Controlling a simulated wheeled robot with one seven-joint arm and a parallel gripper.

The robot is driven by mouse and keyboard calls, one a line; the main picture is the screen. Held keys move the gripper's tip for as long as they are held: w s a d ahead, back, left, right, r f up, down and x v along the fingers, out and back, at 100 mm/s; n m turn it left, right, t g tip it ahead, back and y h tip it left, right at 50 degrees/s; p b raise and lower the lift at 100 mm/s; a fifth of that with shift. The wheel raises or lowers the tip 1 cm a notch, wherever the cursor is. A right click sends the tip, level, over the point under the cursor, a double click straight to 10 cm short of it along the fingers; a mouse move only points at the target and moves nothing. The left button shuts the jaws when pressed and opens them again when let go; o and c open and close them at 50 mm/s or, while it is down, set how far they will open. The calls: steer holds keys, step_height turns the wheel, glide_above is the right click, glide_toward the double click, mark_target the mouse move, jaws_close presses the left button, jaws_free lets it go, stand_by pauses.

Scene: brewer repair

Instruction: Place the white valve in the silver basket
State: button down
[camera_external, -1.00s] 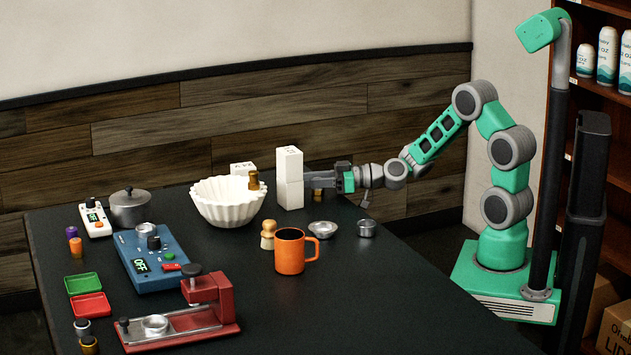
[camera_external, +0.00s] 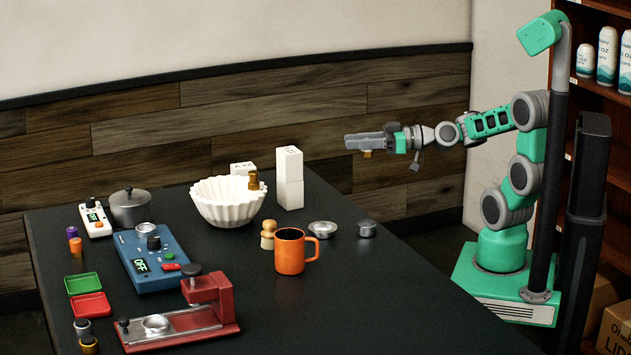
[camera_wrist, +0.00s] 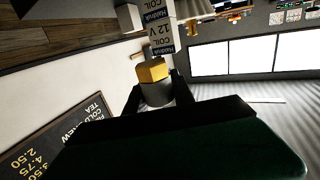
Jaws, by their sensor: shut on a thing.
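My gripper (camera_external: 352,142) is raised above the far right of the table and shut on a small fitting. In the wrist view the fitting shows a grey round part (camera_wrist: 157,93) between the fingers and a brass hex part (camera_wrist: 152,71). In the external view only a brass bit (camera_external: 367,154) shows below the fingers. I cannot tell whether this is the white valve. A small silver cup (camera_external: 366,229), possibly the silver basket, stands at the table's right edge, below my gripper. A shallow silver dish (camera_external: 322,229) lies left of it.
A tall white box stack (camera_external: 290,180) stands left of my gripper, beside a white fluted bowl (camera_external: 228,208). A brass fitting (camera_external: 253,181) shows at the bowl's rim. An orange mug (camera_external: 290,252) and wooden tamper (camera_external: 267,235) stand in front. The front right tabletop is clear.

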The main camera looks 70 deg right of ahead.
step_height(320, 180, up, 2)
steer(key=n+g+y+p, duration=0.5)
steer(key=y+p, duration=0.1)
steer(key=p, duration=0.3)
glide_above(365, 228)
steer(key=w+d, duration=0.2)
steer(key=w, duration=0.4)
steer(key=s+a+f+n+g+y+p, duration=0.3)
steer(key=s+a+f+p, duration=0.4)
steer(key=s+a, duration=0.6)
steer(key=w+d+f+m+t+h, duration=0.1)
steer(key=w+t, duration=0.1)
steer(key=w+d+f+m+t+h, duration=0.1)
steer(key=w+d+m+h, duration=0.1)
steer(key=shift+d+f+t+b, duration=0.3)
steer(key=shift+f+t+b, duration=0.1)
steer(key=w+d+r+m+t+h, duration=0.35)
steer(key=w+d+m+h, duration=0.2)
steer(key=d, duration=0.25)
steer(key=shift+n+t, duration=0.25)
steer(key=shift+n, duration=0.1)
steer(key=f+b, duration=0.1)
steer(key=f, duration=0.1)
steer(key=f+b, duration=0.2)
steer(key=f, duration=0.1)
steer(key=f+b, duration=0.2)
steer(key=f, duration=0.1)
steer(key=shift+w+d, duration=0.25)
